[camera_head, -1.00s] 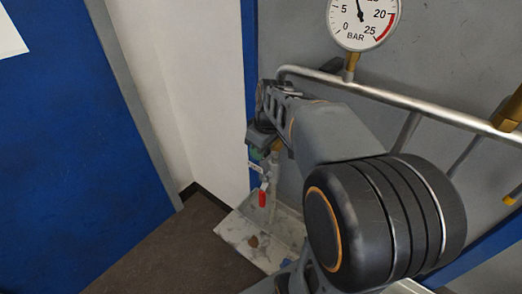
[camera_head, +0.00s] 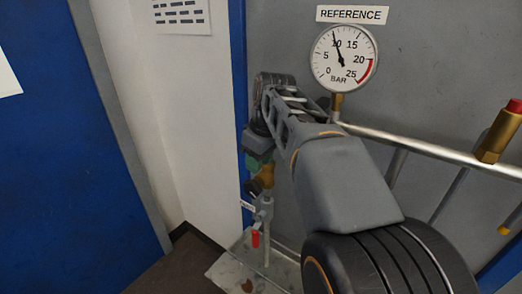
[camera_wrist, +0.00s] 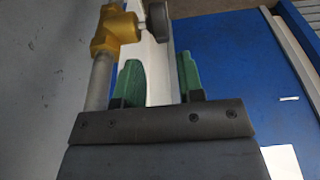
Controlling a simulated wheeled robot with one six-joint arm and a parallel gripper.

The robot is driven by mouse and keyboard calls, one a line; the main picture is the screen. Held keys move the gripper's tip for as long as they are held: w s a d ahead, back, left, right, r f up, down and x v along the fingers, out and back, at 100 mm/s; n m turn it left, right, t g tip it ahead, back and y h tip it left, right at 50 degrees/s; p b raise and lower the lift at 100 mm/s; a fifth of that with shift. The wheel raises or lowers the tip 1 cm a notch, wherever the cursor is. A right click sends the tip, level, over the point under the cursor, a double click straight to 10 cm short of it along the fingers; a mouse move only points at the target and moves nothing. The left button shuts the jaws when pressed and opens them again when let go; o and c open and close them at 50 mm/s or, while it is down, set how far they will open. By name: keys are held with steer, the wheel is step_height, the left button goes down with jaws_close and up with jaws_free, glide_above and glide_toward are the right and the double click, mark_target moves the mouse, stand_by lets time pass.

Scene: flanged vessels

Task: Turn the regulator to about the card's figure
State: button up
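My gripper shows in the wrist view (camera_wrist: 160,80) with two green fingers apart and nothing between them. In the head view its green tips (camera_head: 256,162) are small and partly hidden by my arm. A brass fitting (camera_wrist: 116,32) on a grey pipe stands just ahead and left of the fingers, apart from them. A dark round part (camera_wrist: 156,18), seen edge-on, joins its right side; I cannot tell if it is the regulator's knob. The brass also shows below my gripper in the head view (camera_head: 265,177). The reference gauge (camera_head: 343,58) reads about 10 bar.
A REFERENCE label (camera_head: 352,14) is above the gauge. A metal pipe (camera_head: 430,152) runs right to a red-capped brass valve (camera_head: 498,130). A red handle (camera_head: 255,239) hangs below the brass. A printed sheet (camera_head: 182,15) is on the white wall; its text is unreadable.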

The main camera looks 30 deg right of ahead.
mark_target(248, 185)
steer(key=shift+v, duration=1.7)
steer(key=s+a+f+m+t, duration=0.1)
steer(key=s+a+f+m, duration=0.1)
steer(key=f, duration=0.6)
steer(key=s+a+f+m+t+h, duration=0.1)
steer(key=s+a+f+m, duration=0.2)
steer(key=s+a+f, duration=0.2)
step_height(248, 185, down, 4)
steer(key=shift+s+a+r, duration=0.1)
steer(key=shift+s+a, duration=0.2)
steer(key=shift+a, duration=0.85)
steer(key=shift+d, duration=0.1)
stand_by(0.8)
